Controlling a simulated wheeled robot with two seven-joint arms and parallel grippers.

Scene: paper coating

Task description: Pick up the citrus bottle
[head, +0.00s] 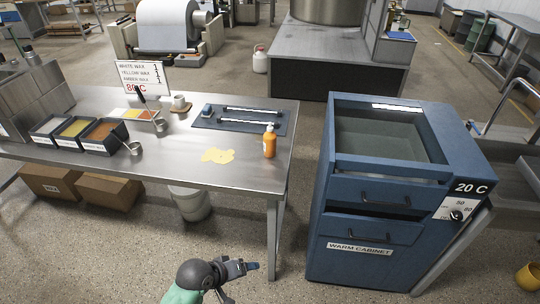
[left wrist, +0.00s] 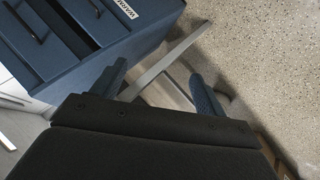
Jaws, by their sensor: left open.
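The citrus bottle, an orange bottle with a pale top (head: 269,143), stands upright near the right end of the steel table (head: 250,178). My left gripper (head: 244,281) is low in front of the table, below and well apart from the bottle. Its two blue fingers are spread with nothing between them, as the left wrist view (left wrist: 160,88) also shows. The bottle is not visible in the left wrist view. My right gripper is not in view.
A blue warm cabinet (head: 362,233) stands right of the table across a floor gap. Wax trays (head: 73,128), ladles and a sign (head: 142,77) are at left. A white bucket (head: 190,203) sits underneath.

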